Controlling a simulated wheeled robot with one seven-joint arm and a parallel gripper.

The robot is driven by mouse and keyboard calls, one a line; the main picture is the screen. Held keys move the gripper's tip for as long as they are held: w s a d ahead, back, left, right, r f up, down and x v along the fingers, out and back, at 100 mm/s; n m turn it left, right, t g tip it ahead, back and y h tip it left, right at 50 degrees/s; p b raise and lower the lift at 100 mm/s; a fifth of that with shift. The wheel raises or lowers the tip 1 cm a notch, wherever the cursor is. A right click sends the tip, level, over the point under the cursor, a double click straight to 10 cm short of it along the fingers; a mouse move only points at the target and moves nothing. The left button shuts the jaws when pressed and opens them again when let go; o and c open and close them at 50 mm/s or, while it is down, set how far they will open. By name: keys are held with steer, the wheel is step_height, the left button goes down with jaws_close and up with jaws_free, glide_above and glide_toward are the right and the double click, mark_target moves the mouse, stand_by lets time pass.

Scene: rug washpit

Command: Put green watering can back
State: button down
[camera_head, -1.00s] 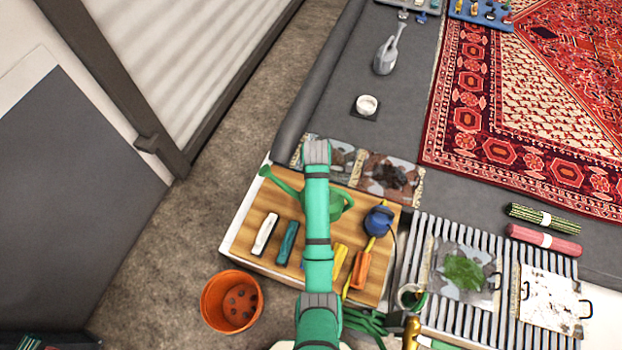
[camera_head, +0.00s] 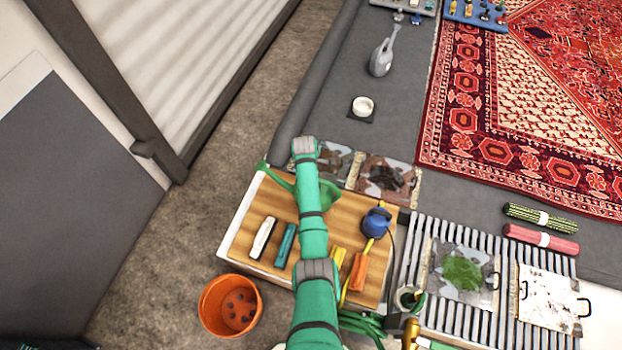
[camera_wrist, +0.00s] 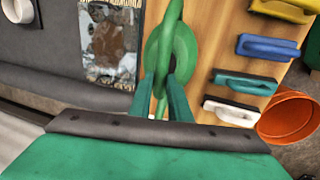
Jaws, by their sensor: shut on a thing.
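The green watering can (camera_head: 328,202) is over the far part of the wooden board (camera_head: 262,203), its spout pointing to the upper left. My arm covers its middle in the head view. In the wrist view, my gripper (camera_wrist: 165,98) is shut on the green watering can (camera_wrist: 184,50), with the green handle between its two fingers. Whether the can touches the board or hangs just above it, I cannot tell. My fingertips are hidden under my arm in the head view.
White (camera_head: 263,238) and teal (camera_head: 285,246) brushes lie on the board, with a blue can (camera_head: 377,220) at its right. An orange pot (camera_head: 229,305) stands below left. A grey can (camera_head: 382,57) and white bowl (camera_head: 362,106) stand on dark matting (camera_head: 345,75), which has free room.

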steer(key=shift+a+f, duration=0.15)
steer(key=shift+f, duration=0.75)
steer(key=shift+d+f, duration=0.15)
steer(key=shift+d, duration=0.05)
steer(key=shift+s, duration=0.1)
steer(key=c, duration=1.6)
jaws_free()
steer(key=shift+s+f, duration=0.1)
steer(key=shift+f, duration=0.1)
steer(key=shift+c, duration=0.2)
